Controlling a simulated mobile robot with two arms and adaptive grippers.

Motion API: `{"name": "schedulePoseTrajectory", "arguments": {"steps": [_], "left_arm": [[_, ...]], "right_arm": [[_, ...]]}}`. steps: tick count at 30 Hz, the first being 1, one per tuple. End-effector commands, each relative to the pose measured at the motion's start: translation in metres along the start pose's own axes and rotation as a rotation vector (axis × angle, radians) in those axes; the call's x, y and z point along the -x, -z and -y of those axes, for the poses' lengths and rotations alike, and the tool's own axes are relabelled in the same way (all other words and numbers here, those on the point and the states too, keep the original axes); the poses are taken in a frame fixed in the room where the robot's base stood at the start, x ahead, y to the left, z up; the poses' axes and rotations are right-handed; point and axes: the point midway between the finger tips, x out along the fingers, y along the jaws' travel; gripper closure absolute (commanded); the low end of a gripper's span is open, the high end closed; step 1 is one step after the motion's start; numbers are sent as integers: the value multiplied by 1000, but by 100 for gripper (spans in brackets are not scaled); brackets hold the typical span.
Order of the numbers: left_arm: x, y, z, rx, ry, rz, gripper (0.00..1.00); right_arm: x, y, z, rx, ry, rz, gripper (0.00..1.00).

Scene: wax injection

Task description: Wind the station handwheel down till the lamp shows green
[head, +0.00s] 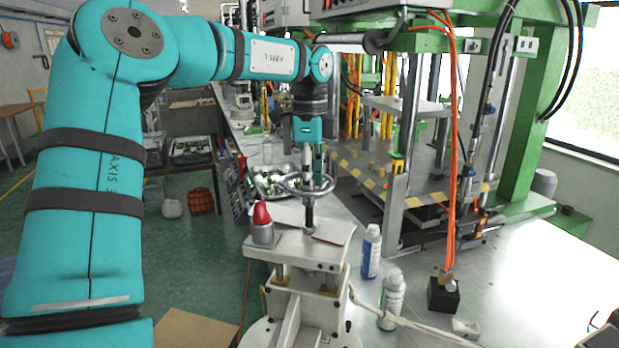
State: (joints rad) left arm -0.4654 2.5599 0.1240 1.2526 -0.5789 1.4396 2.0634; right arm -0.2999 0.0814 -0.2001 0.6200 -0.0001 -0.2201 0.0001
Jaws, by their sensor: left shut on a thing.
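The station handwheel (292,187) is a grey ring on an upright threaded spindle (309,212), above the white-grey station (297,251). My left gripper (318,178) points down at the right side of the wheel and is shut on its rim or a grip there; the fingers hide the exact contact. The lamp (262,213) is a dome on a grey base at the left of the station top, and it shows red. My right gripper is not in view.
Two spray bottles, one blue and white (371,252) and one white (391,298), stand right of the station. A black block (443,295) with orange cables is farther right. The green press (525,130) fills the back right.

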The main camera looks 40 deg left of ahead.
Motion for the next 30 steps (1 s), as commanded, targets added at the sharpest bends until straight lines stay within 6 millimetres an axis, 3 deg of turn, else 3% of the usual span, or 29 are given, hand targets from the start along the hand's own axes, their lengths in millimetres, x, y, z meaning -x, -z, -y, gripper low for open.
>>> {"name": "schedulePoseTrajectory", "arguments": {"steps": [15,30], "left_arm": [[5,0,2,376,13,-5,100],[5,0,2,467,13,-5,100]], "right_arm": [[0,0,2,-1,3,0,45],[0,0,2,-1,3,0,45]]}}
